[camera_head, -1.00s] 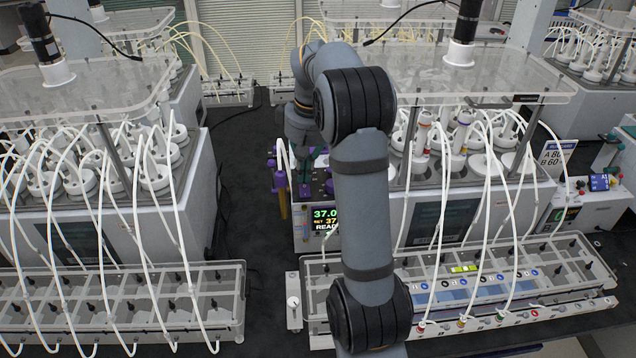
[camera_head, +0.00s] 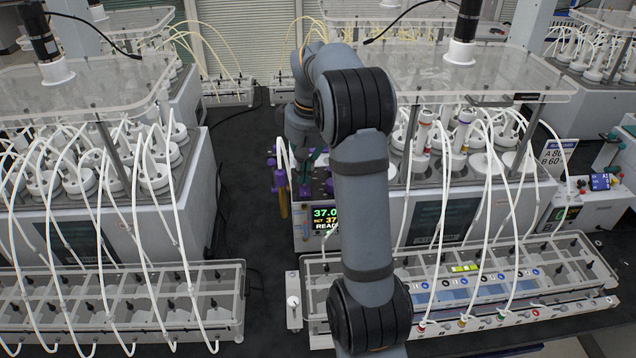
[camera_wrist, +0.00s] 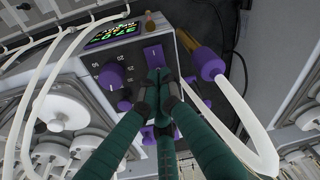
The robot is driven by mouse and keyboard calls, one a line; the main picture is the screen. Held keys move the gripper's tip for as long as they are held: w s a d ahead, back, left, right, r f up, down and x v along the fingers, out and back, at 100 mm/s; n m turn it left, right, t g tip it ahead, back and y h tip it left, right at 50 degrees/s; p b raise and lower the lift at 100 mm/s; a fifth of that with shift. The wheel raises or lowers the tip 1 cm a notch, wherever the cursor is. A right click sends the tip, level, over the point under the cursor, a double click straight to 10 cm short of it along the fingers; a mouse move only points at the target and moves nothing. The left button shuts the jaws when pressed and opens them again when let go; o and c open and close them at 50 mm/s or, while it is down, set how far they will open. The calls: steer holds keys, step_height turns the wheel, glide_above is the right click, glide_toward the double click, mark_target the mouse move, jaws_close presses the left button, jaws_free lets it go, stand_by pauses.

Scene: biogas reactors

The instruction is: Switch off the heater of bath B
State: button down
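The heater unit (camera_head: 300,225) stands between the two large white machines. Its display (camera_head: 325,218) reads 37.0, with a set line and what looks like READY, partly behind my arm. In the wrist view the lit display (camera_wrist: 115,33) is at the top, beside a purple rocker-like switch (camera_wrist: 153,55) and a round purple knob (camera_wrist: 110,76) with dial marks. My gripper (camera_wrist: 161,92) has its dark green fingers drawn together, tips just below the purple switch; contact cannot be told. Nothing shows between the tips. I cannot read a bath B label on the unit.
A purple-capped connector (camera_wrist: 208,64) with a white tube stands right of the fingers. White tubes (camera_wrist: 38,100) run on the left. Clear-walled trays (camera_head: 120,305) line the front. A sign (camera_head: 556,157) with A and B lines stands at right.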

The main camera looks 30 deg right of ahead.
steer(key=shift+f+b, duration=0.55)
steer(key=shift+f, duration=0.1)
steer(key=shift+r, duration=0.1)
step_height(320, 180, up, 7)
steer(key=p, duration=0.7)
stand_by(0.5)
step_height(320, 180, down, 8)
steer(key=b, duration=0.7)
steer(key=shift+r, duration=0.6)
steer(key=shift+f, duration=0.1)
